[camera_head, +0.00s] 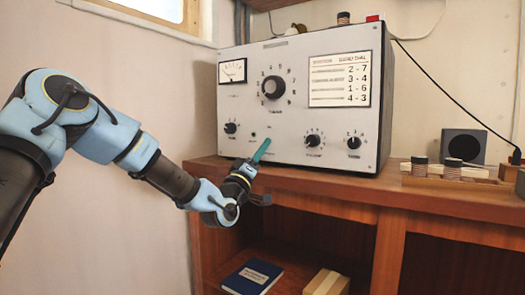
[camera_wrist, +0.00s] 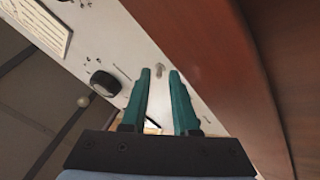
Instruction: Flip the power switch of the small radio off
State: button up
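The radio appears to be the grey boxy set (camera_head: 300,95) on the wooden desk, with a dial, knobs and a printed card on its front. My gripper (camera_head: 264,145) is at the lower left of its front panel, teal fingers pointing up toward it. In the wrist view my gripper (camera_wrist: 160,76) is open, with a gap between the fingers. A small metal toggle switch (camera_wrist: 158,68) shows in line with that gap, near the fingertips. I cannot tell whether they touch it. In the head view the fingers seem to hide the switch.
A black knob (camera_wrist: 105,83) is left of the fingers in the wrist view. The wooden desk (camera_head: 425,195) edge runs just below the set. A dark speaker-like box (camera_head: 463,146) and a rack with small cylinders (camera_head: 452,170) stand right. A blue book (camera_head: 253,277) lies below.

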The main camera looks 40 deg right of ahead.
jog(key=shift+o, duration=0.7)
jog(key=b+v, duration=0.1)
jog(key=v, duration=1)
jog(key=shift+d, duration=0.1)
